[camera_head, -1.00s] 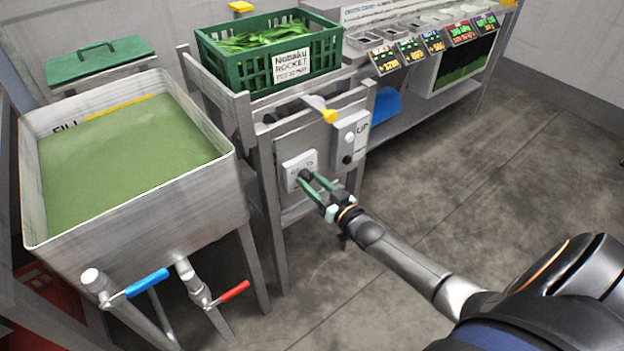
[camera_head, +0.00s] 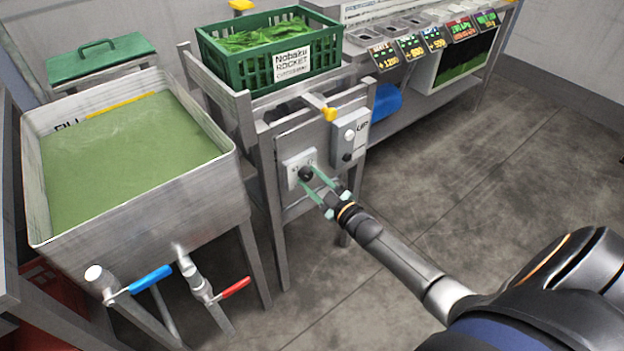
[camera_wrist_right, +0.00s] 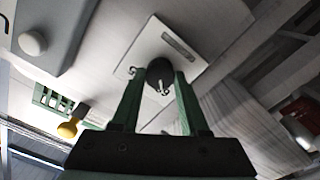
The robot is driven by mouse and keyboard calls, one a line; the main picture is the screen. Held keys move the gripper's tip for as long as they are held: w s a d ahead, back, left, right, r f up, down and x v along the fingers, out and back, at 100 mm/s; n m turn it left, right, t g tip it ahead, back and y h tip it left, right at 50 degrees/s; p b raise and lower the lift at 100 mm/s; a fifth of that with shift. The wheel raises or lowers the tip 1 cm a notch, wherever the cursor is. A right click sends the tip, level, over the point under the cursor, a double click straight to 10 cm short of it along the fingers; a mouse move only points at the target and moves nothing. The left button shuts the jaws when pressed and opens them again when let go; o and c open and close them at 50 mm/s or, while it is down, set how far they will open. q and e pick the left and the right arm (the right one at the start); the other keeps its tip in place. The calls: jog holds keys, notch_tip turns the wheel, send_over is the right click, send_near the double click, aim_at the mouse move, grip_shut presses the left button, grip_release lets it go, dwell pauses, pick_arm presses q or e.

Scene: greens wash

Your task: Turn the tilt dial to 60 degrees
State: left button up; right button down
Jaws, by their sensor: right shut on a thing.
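The tilt dial (camera_head: 305,174) is a round black knob on a pale square plate (camera_head: 293,184), on the front panel of the steel stand. My right gripper (camera_head: 309,177) has its two green fingers on either side of the knob. In the right wrist view the dial (camera_wrist_right: 159,70) sits between the fingertips, and the gripper (camera_wrist_right: 162,82) is shut on it. A small light pointer mark shows on the knob. The markings on the plate are too small to read. My left gripper is in neither view.
A grey control box (camera_head: 349,137) with buttons is right of the dial. A green crate (camera_head: 262,72) of leaves stands above. A steel basin (camera_head: 150,215) of green water is at left, with blue (camera_head: 150,279) and red (camera_head: 234,288) valve handles below. The floor at right is clear.

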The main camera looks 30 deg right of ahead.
dwell(0.4)
jog(key=shift+c, duration=2.1)
grip_release()
jog(key=s+d+p, duration=0.1)
jog(key=s+p, duration=0.1)
jog(key=s, duration=1)
jog(key=shift+s, duration=0.3)
